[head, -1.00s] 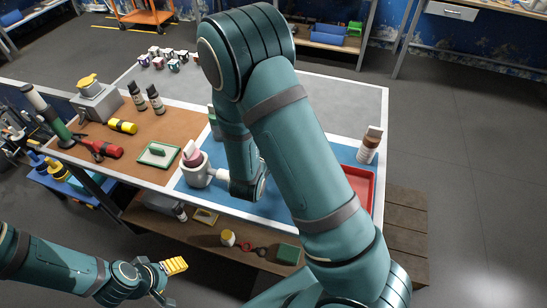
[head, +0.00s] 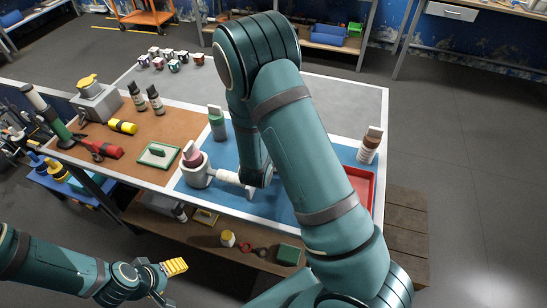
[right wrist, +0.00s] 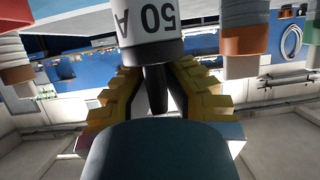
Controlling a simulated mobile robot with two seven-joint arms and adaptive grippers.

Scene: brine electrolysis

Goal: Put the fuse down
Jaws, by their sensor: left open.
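In the right wrist view a white fuse (right wrist: 153,20) with upside-down "50 A" lettering and a dark lower band fills the top centre. A dark tapered stem (right wrist: 156,90) runs from it between the yellow fingers of my right gripper (right wrist: 157,78). Light gaps show beside the stem; whether the fingers press on it is unclear. In the head view my right arm hides most of that gripper, above the blue mat (head: 215,199). My left gripper (head: 175,267) is open and empty at lower left, away from the table.
A white cup-like holder (head: 196,174) stands left of my right arm. A green bottle-shaped piece (head: 217,128) stands behind it. A brown-and-white piece (head: 368,148) and a red tray (head: 361,186) are at right. The grey back tabletop (head: 335,100) is largely clear.

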